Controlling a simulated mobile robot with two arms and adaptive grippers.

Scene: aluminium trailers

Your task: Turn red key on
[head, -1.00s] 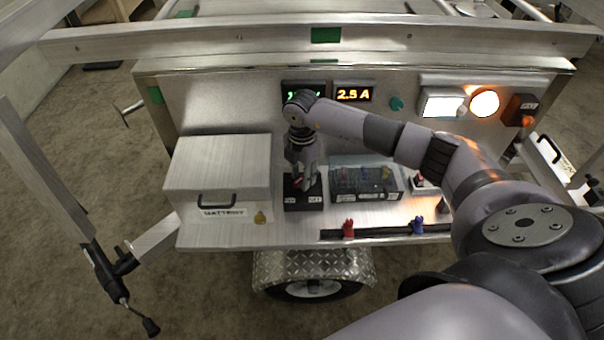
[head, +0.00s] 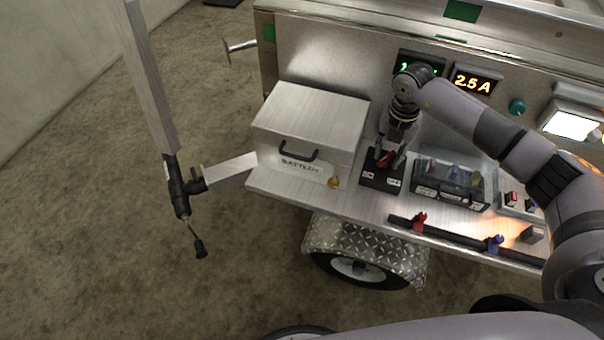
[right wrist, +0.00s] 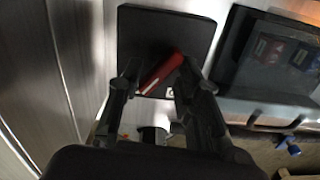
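The red key (right wrist: 162,72) sits on a black switch block (right wrist: 165,30) and lies at a slant in the right wrist view. The block (head: 380,183) stands on the trailer shelf beside the battery box and carries two small white labels, too small to read surely. My right gripper (head: 388,158) reaches down over it. In the right wrist view its two fingers (right wrist: 158,75) stand apart, one on each side of the key. The key's ends come close to both fingers; whether they press on it is unclear. My left gripper is out of view.
A metal battery box (head: 310,118) stands left of the block. A clear-lidded fuse box (head: 450,185) stands close on its right. A black rail with red (head: 419,221) and blue (head: 494,243) knobs runs along the shelf front. A display (head: 473,83) reads 2.5 A.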

